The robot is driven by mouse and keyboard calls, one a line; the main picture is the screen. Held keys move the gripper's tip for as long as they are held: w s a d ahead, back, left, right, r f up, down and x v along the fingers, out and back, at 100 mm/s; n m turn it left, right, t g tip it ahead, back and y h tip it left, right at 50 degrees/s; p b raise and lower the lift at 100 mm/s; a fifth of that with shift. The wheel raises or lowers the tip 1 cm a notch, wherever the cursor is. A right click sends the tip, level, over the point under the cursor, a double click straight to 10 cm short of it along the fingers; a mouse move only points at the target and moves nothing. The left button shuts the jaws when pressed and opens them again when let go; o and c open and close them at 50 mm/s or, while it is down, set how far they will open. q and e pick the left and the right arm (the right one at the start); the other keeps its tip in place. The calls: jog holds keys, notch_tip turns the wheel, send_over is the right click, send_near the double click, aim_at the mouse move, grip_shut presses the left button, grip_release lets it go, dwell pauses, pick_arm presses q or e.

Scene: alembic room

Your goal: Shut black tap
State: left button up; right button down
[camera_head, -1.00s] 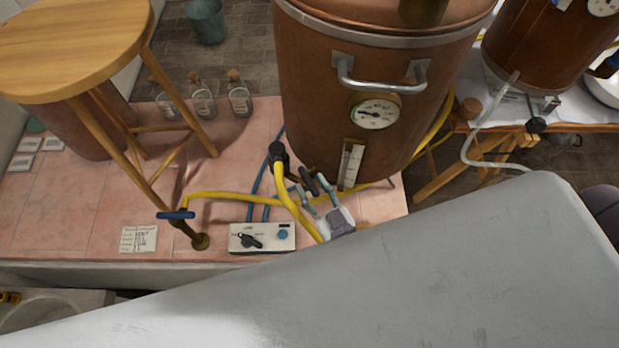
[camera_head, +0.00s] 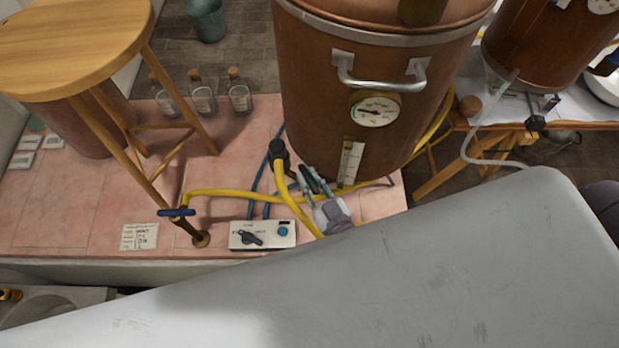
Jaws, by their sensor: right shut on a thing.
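The black tap (camera_head: 311,173) sits low on the front of the large copper vessel (camera_head: 320,110), just left of its thermometer strip. Only part of its dark handle shows. My right gripper (camera_head: 313,184) is at the tap, its fingers shut on the handle from the near side. The fingers and the grey gripper body hide part of the tap. My left gripper is not in view.
A yellow hose (camera_head: 225,193) runs from a blue-handled valve (camera_head: 176,212) past my gripper. A white control box (camera_head: 262,235) stands in front. A wooden stool (camera_head: 70,50) stands at left, with several corked bottles (camera_head: 239,95) behind. My pale arm covers the lower right.

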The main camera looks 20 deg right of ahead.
jog(key=shift+w+d+n+g+y, duration=0.15)
jog(key=shift+n+g+y, duration=0.1)
jog(key=shift+n+y, duration=0.55)
jog(key=shift+s+d+n+g+y, duration=0.1)
jog(key=shift+n+g+y, duration=0.3)
jog(key=shift+y, duration=0.6)
jog(key=shift+w+d+n+g+y+b, duration=0.1)
jog(key=shift+n+g+y+b, duration=0.4)
jog(key=shift+n+y, duration=0.4)
jog(key=shift+w+d+n+g+y+b, duration=0.1)
jog(key=shift+n+g+y+b, duration=0.4)
jog(key=shift+y, duration=0.6)
jog(key=shift+n+g+y, duration=0.25)
jog(key=shift+n+y, duration=0.05)
jog(key=c, duration=1.1)
grip_release()
jog(key=shift+r, duration=0.1)
